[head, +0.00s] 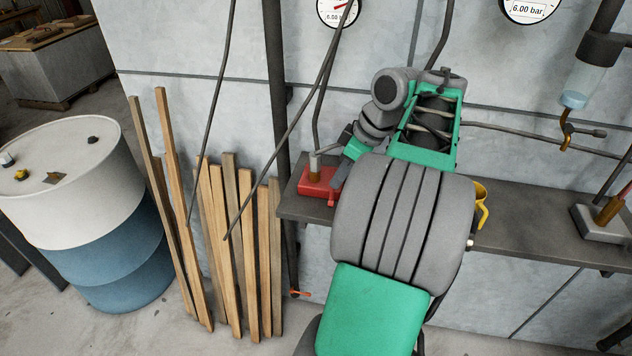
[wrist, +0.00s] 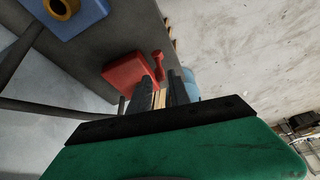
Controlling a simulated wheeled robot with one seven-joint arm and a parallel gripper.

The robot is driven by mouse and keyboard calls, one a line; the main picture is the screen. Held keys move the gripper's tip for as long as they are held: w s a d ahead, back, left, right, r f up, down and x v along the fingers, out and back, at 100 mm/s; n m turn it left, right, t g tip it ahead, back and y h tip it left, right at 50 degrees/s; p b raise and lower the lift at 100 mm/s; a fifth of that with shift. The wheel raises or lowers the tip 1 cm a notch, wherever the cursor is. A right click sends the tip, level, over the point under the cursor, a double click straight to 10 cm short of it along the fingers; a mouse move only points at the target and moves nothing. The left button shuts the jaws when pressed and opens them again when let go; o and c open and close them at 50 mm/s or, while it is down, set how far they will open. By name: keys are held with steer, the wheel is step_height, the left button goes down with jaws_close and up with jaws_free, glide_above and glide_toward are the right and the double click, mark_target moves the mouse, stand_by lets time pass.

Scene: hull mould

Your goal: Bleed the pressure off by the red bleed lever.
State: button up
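A red block (head: 318,182) with a short metal post sits at the left end of the grey shelf. It also shows in the wrist view (wrist: 128,70). A small red lever (wrist: 158,63) stands beside the block there, just beyond my fingertips. My gripper (wrist: 161,84) is open, its two dark fingers apart with nothing held between them. I cannot tell whether a finger touches the lever. In the head view my gripper (head: 338,180) points down just right of the red block, partly hidden by my arm. Two wall gauges read 6.00 bar, left (head: 338,10) and right (head: 528,9).
The shelf (head: 535,218) runs along the wall. A blue block (wrist: 75,15) with a brass ring sits on it. A grey-based device (head: 602,222) stands at the right. Wooden planks (head: 235,250) and a blue-white drum (head: 85,210) stand left. An orange-red handle (head: 300,293) is below the shelf.

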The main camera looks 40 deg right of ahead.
mark_target(332, 193)
steer(key=b+x, duration=0.1)
steer(key=x, duration=0.6)
steer(key=shift+w+f, duration=0.25)
steer(key=shift+f, duration=0.05)
jaws_close()
stand_by(1.1)
